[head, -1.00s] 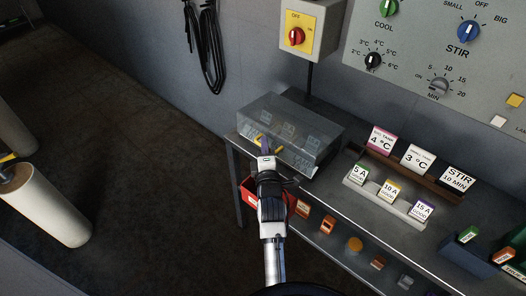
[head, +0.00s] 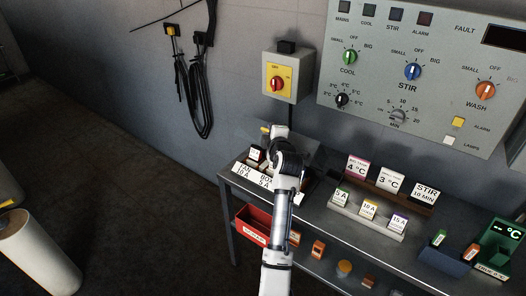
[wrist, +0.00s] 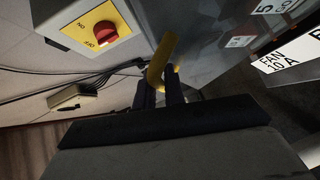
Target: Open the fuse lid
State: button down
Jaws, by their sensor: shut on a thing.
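The fuse lid (wrist: 215,45) is a clear grey cover with a yellow handle (wrist: 162,60) in the wrist view. My gripper (wrist: 160,92) has its two dark fingers shut on that handle. In the head view my gripper (head: 270,131) is at the back of the bench, below the red-knob switch, with a bit of yellow at its tip. The lid stands raised; its clear panel is hard to make out there and partly behind my arm. White fuse labels reading FAN 10 A (head: 244,170) and BOX 5 A (head: 266,181) show uncovered in front.
The yellow switch box with a red knob (head: 277,84) hangs on the wall just above my gripper. A fuse rack (head: 367,220) and sign cards stand to the right on the bench. A red bin (head: 254,226) is below. Black cables (head: 199,100) hang at left.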

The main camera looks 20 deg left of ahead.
jog(key=shift+m+g, duration=0.6)
jog(key=w+r, duration=0.1)
jog(key=w, duration=0.1)
jog(key=w+d+r, duration=0.1)
jog(key=w, duration=0.1)
jog(key=w+d+r, duration=0.1)
jog(key=w, duration=0.1)
jog(key=shift+w+d+r, duration=0.2)
jog(key=shift+w+r, duration=0.05)
jog(key=shift+w, duration=0.1)
jog(key=shift+w+d+m+g, duration=0.15)
jog(key=shift+w+g, duration=0.1)
jog(key=shift+w, duration=0.2)
jog(key=shift+w+d+m+g, duration=0.15)
jog(key=shift+w+g, duration=0.1)
jog(key=shift+w, duration=0.15)
jog(key=c, duration=1.5)
grip_release()
jog(key=shift+a, duration=0.1)
jog(key=shift+c, duration=0.2)
jog(key=shift+o, duration=0.3)
jog(key=shift+s, duration=0.1)
jog(key=shift+f, duration=0.1)
jog(key=shift+s+d, duration=0.25)
jog(key=b+v, duration=0.4)
jog(key=v, duration=0.9)
jog(key=shift+r, duration=0.35)
jog(key=shift+s+a, duration=0.15)
